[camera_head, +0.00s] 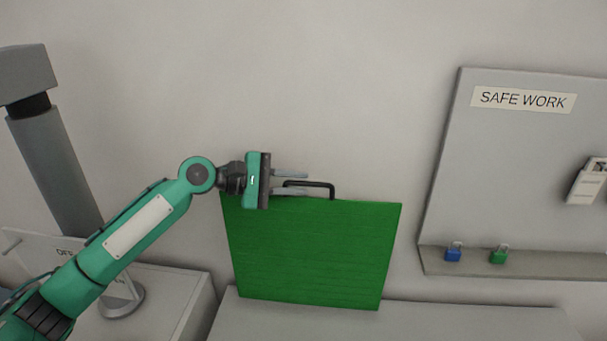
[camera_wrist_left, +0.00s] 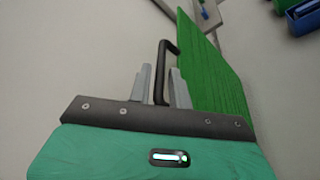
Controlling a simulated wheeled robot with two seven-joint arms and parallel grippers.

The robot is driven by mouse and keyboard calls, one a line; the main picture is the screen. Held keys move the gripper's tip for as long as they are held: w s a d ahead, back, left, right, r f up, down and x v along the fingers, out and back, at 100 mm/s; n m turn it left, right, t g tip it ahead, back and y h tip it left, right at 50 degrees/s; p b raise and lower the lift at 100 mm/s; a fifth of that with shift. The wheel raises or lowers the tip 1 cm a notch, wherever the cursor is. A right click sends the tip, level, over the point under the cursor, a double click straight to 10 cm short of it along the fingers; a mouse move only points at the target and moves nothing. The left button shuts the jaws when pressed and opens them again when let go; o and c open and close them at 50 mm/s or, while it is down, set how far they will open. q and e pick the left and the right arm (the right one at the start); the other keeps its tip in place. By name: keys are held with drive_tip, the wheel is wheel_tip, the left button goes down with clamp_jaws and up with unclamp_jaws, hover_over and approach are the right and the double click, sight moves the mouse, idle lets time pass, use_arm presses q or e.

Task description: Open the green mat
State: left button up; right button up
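The green mat (camera_head: 312,250) is a flat square panel standing upright on a grey surface near the wall, and it also shows edge-on in the wrist view (camera_wrist_left: 218,82). A black bar handle (camera_head: 333,190) rises from its top edge. My left gripper (camera_head: 307,183) is at the handle, above the mat's upper left part. In the wrist view its two fingers stand apart, one on each side of the handle (camera_wrist_left: 161,68). Narrow gaps seem to show between the fingers and the bar, so it looks open around it. My right gripper is not in view.
A grey board with a SAFE WORK label (camera_head: 522,99) is on the right. Its ledge holds a blue padlock (camera_head: 453,254) and a green padlock (camera_head: 498,257). A clear sign (camera_head: 60,258) stands at the lower left. The wall above the mat is bare.

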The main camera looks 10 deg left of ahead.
use_arm(q)
drive_tip(key=shift+w+d, duration=0.15)
drive_tip(key=shift+d, duration=0.35)
drive_tip(key=shift+w+d+f, duration=0.2)
drive_tip(key=shift+d, duration=0.2)
clamp_jaws()
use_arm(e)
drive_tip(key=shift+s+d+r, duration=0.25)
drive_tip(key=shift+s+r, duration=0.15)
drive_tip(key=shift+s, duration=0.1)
use_arm(q)
drive_tip(key=shift+s, duration=0.1)
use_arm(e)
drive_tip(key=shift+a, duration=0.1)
